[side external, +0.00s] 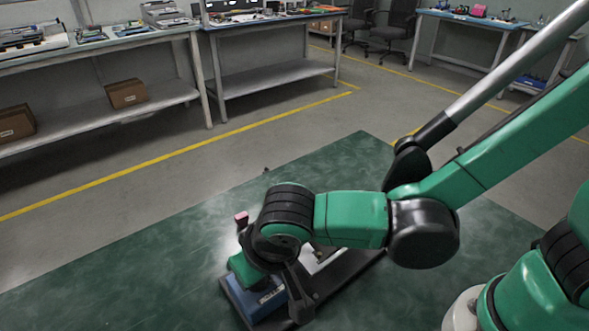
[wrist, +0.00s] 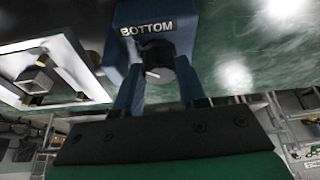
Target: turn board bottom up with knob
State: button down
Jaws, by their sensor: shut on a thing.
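A blue box (wrist: 130,18) with the white word BOTTOM carries a black knob (wrist: 160,62) with a white mark in the wrist view. My gripper (wrist: 157,72) has its two fingers on either side of this knob and is shut on it. In the side external view the blue box (side external: 257,299) sits at the near end of a dark board (side external: 340,277), under my wrist. The knob and fingertips are hidden there. A pale plate with a raised square frame (wrist: 42,76) lies left of the box in the wrist view.
The board lies on a green mat (side external: 120,265), which is mostly clear to the left. A small reddish block (side external: 241,218) stands near my wrist. Benches (side external: 270,22) and a cardboard box (side external: 127,93) are far back.

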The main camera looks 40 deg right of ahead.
jog(key=shift+m, duration=0.4)
jog(key=shift+c, duration=2.4)
grip_release()
